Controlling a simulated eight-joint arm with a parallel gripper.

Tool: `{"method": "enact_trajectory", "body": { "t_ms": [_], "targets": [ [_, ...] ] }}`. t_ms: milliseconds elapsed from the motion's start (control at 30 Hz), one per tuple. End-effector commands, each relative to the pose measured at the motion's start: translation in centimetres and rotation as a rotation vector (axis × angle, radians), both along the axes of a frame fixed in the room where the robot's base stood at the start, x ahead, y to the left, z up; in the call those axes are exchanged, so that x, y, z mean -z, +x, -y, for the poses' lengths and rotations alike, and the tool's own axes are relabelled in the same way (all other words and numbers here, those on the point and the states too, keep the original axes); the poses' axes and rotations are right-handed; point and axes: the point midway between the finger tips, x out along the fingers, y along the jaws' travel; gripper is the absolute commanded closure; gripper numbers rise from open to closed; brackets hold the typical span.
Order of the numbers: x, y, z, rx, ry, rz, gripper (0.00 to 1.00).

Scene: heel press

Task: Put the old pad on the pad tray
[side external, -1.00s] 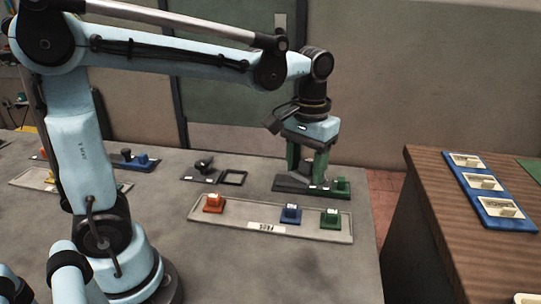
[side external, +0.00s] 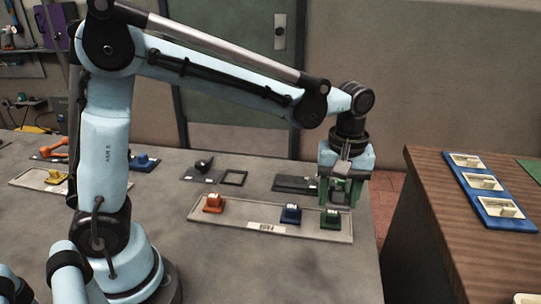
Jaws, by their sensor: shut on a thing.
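My gripper (side external: 339,199) is low at the right end of the dark press plate (side external: 293,184), its green fingers shut around a small block there. That block is mostly hidden by the fingers; it appears to be the green pad that sat on this end of the plate. I cannot tell whether it still touches the plate. The pad tray (side external: 258,228) is a long pale tray just in front. It carries an orange pad (side external: 213,203), a blue pad (side external: 291,214) and a green pad (side external: 331,219), the green one close below my gripper.
A small black frame (side external: 234,178) and a dark plate with a black part (side external: 203,167) lie left of the press plate. Another pale tray (side external: 32,180) and a blue block (side external: 143,161) are farther left. A wooden table (side external: 435,190) with a blue tray (side external: 510,224) stands right across a gap.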

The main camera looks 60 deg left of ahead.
Motion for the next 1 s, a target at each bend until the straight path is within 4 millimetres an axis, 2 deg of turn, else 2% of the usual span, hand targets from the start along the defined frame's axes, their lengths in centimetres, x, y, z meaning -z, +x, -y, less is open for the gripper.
{"method": "enact_trajectory", "body": {
  "t_ms": [500,733,1000],
  "targets": [
    [5.8,4.9,-8.5,-0.004,0.0,0.0,0.83],
    [7.0,5.6,-9.8,0.0,0.0,0.0,0.83],
    [10.1,5.6,-9.7,0.0,0.0,0.0,0.83]
  ]
}}
